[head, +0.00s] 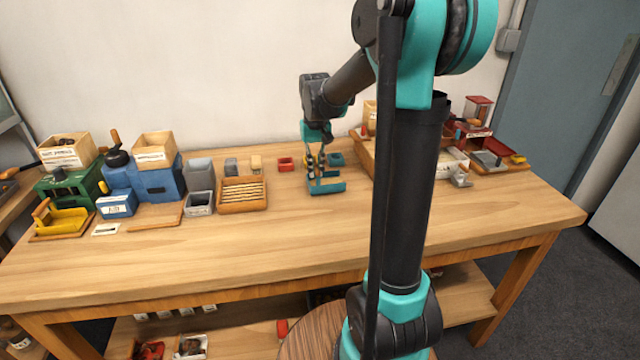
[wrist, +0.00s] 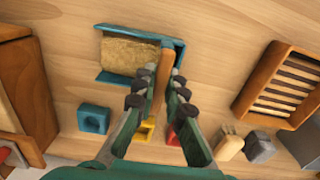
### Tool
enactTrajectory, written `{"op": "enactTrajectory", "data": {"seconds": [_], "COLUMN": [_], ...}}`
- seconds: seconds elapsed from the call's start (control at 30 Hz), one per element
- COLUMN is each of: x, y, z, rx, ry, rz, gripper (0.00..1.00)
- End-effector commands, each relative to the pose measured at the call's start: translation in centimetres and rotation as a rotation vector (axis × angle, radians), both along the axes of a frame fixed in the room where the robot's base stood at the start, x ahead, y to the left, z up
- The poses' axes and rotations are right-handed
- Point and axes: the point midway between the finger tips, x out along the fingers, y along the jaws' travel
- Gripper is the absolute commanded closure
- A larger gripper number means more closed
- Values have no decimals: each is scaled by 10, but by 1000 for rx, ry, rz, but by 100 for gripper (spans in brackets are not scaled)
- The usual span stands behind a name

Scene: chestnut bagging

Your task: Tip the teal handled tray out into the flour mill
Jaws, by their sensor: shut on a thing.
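The teal handled tray (head: 328,188) is at the middle of the table in the head view, level as far as I can see. In the wrist view the tray (wrist: 113,77) holds a tan, grainy load, and its wooden handle (wrist: 164,67) stands between my fingers. My gripper (head: 316,168) is shut on that handle; it also shows in the wrist view (wrist: 161,78). I cannot tell whether the tray touches the table. A blue machine (head: 158,184) with a wooden hopper (head: 153,147) stands at left, possibly the flour mill; its label is too small to read.
A green machine (head: 68,187) with a yellow tray (head: 66,219) stands at far left. A slatted wooden crate (head: 242,207), grey bins (head: 199,204) and a small red block (head: 286,164) lie between the blue machine and my gripper. The table's front is clear.

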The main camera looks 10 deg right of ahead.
Motion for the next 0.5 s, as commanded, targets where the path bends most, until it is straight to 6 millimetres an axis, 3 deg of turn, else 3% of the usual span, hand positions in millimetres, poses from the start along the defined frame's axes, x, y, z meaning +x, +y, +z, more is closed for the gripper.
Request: {"op": "enactTrajectory", "data": {"seconds": [0.5], "x": [0], "y": [0], "z": [38], "rx": [0], "ry": [0], "rz": [0], "gripper": [100]}}
